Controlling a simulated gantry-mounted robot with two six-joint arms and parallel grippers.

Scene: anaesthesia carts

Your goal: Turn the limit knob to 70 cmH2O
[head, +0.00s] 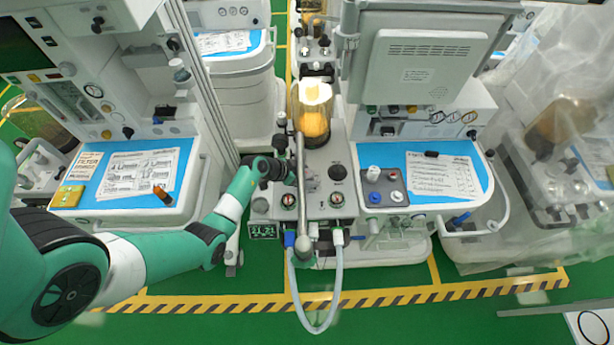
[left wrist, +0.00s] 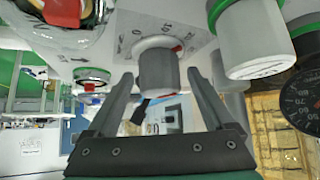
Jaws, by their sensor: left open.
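The limit knob (left wrist: 157,74) is a grey cylinder on a white dial plate (left wrist: 126,28) with printed numbers, of which a 0 and a 10 seem readable. A red mark shows at the right of the knob's base; I cannot tell which value it points to. My left gripper (left wrist: 159,80) is open, with one finger on each side of the knob and a visible gap on both sides. In the head view my left gripper (head: 291,176) is over the grey absorber unit (head: 318,158) in the middle, where the knob is hard to make out.
A large white cylinder with a green ring (left wrist: 250,38) stands close to the right finger. A black gauge (left wrist: 300,98) is at the right edge. In the head view, a metal post (head: 301,190) rises beside the gripper, and white hoses (head: 318,325) hang in front.

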